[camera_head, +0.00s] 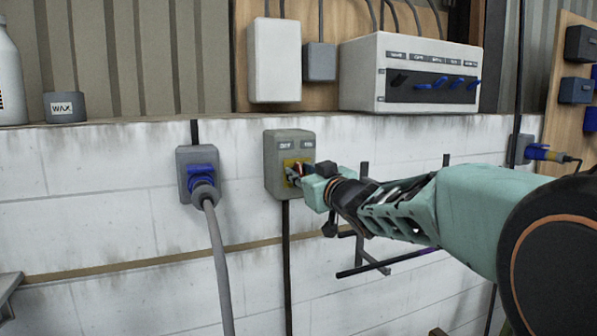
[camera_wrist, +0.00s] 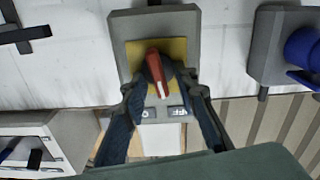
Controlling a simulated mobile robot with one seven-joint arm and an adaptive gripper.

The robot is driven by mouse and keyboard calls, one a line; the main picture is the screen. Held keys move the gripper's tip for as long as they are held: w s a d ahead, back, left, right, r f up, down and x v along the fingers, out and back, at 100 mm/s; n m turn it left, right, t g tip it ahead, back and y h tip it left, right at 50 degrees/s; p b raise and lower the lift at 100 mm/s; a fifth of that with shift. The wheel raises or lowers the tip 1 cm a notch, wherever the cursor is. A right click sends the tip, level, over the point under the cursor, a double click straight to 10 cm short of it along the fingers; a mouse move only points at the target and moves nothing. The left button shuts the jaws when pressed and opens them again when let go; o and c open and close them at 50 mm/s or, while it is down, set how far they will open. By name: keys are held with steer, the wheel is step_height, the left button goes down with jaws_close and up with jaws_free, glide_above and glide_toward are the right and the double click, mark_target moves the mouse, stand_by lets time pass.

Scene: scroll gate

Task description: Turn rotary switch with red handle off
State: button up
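The grey rotary switch box (camera_head: 275,172) is on the white block wall, with OFF at its upper left and ON at its upper right. Its red handle (camera_head: 296,168) is partly hidden by my gripper (camera_head: 297,175). The wrist view shows the box (camera_wrist: 150,22) upside down. There, the red handle (camera_wrist: 157,70) crosses the yellow plate (camera_wrist: 180,50), its white-marked end leaning slightly right, towards the label side. My gripper (camera_wrist: 162,92) is open there, one finger on each side of the handle. Gaps show beside the handle; contact is unclear.
A blue plug with a thick grey cable (camera_head: 203,185) is left of the switch. A white panel with several small switches (camera_head: 410,75) stands above right. A dark metal rack (camera_head: 375,262) is on the wall below my arm. A WAX tin (camera_head: 65,107) stands on the ledge.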

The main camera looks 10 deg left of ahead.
steer(key=shift+c, duration=0.3)
jaws_close()
steer(key=shift+f+n+b, duration=0.1)
steer(key=shift+n+b, duration=0.2)
steer(key=shift+s+n+b, duration=0.1)
steer(key=shift+n+b, duration=0.9)
steer(key=shift+n, duration=0.2)
steer(key=shift+s+a+n+b, duration=0.1)
steer(key=shift+n+b, duration=0.65)
steer(key=shift+n, duration=0.65)
